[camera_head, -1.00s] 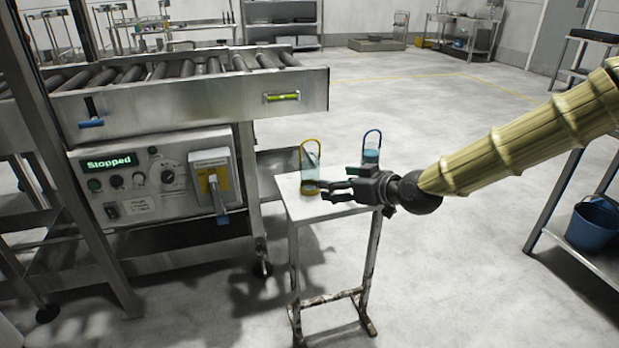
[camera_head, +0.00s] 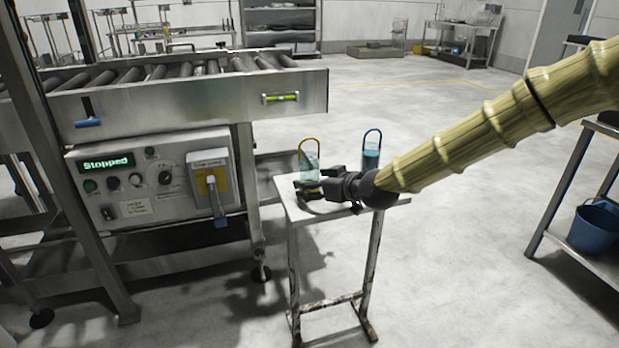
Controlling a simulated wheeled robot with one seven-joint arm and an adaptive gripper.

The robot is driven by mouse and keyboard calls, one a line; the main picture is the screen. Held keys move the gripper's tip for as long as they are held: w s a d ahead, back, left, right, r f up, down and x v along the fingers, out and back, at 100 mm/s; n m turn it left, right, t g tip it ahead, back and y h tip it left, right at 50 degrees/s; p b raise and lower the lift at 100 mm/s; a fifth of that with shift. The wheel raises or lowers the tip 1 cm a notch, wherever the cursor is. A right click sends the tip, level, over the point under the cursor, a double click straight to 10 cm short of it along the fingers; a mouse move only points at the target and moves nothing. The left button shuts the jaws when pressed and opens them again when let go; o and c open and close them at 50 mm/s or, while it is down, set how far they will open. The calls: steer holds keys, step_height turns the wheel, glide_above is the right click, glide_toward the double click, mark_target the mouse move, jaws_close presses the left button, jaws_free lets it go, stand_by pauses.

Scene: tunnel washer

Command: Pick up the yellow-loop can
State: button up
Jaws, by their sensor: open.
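The yellow-loop can (camera_head: 309,165) stands upright on the small white-topped stand (camera_head: 380,205), towards its left side. It is clear with a yellow loop handle on top. My gripper (camera_head: 308,189) is open and low over the stand top, at the can's lower part. The gripper hides the can's base, and I cannot tell whether the fingers touch it. A second can with a blue loop (camera_head: 371,158) and teal contents stands at the back right of the stand, behind my arm.
The washer's control panel (camera_head: 135,205), reading "Stopped", and a roller conveyor (camera_head: 180,100) stand left of the stand. A blue bucket (camera_head: 596,228) sits on a shelf at the right. The floor (camera_head: 450,270) in front and to the right of the stand is clear.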

steer(key=c, duration=1.1)
steer(key=shift+c, duration=0.2)
steer(key=shift+r, duration=0.15)
